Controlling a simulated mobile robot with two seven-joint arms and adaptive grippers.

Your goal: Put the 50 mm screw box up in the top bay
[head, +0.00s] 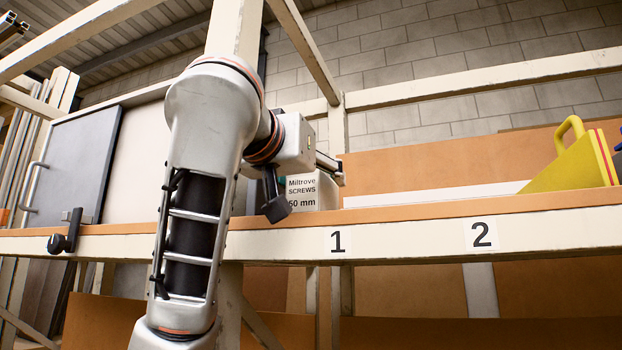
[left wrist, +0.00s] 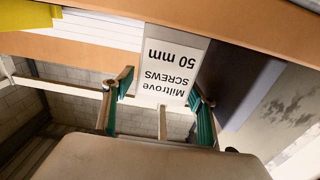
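The screw box (head: 305,192) is white, with "Miltrove SCREWS 50 mm" in black on its front. It stands on the raised shelf behind the label 1, partly covered by my left gripper in the head view. The box also shows upside down in the left wrist view (left wrist: 172,65), its foot at the shelf. My left gripper (head: 302,182) is at the upper part of the box. In the left wrist view its green-padded fingers (left wrist: 161,88) are spread to either side of the box, with a gap on one side; contact on the other cannot be told. My right gripper is not in view.
The shelf (head: 410,241) has an orange top and cream front edge, with labels 1 and 2. A yellow holder (head: 566,165) stands at its right. A grey panel (head: 75,165) stands at the left. A cream post and diagonal brace rise near my arm.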

